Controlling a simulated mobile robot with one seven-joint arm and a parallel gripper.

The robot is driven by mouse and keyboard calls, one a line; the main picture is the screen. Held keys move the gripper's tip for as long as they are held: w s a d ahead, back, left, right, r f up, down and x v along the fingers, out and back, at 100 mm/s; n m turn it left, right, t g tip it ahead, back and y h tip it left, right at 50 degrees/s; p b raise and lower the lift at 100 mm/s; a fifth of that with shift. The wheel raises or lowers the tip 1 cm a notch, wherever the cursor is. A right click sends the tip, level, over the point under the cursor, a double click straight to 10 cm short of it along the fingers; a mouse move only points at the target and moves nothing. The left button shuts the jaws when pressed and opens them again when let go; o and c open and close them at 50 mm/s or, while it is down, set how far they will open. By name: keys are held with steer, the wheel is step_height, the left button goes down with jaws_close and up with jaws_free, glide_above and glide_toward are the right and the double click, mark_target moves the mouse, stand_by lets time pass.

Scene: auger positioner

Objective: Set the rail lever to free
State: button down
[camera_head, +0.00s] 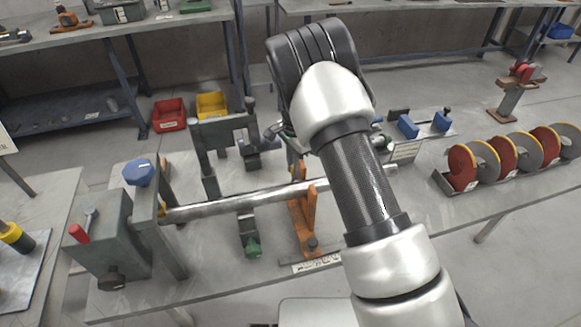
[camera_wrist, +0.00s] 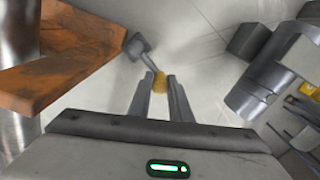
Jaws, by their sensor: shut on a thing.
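In the head view the orange bracket (camera_head: 303,222) stands upright around a long steel bar (camera_head: 245,202). My arm covers the area behind the bracket there, so the lever and most of my gripper are hidden. No lever markings can be read.
A grey upright frame (camera_head: 222,128) stands behind the bar. Red and yellow discs (camera_head: 462,168) sit in a rack at right.

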steer(key=shift+s+d+m, duration=0.1)
steer(key=shift+d+m, duration=0.3)
steer(key=shift+m, duration=0.5)
steer(key=c, duration=1.6)
jaws_free()
step_height(320, 180, up, 18)
steer(key=shift+f+p, duration=0.25)
steer(key=shift+p, duration=0.25)
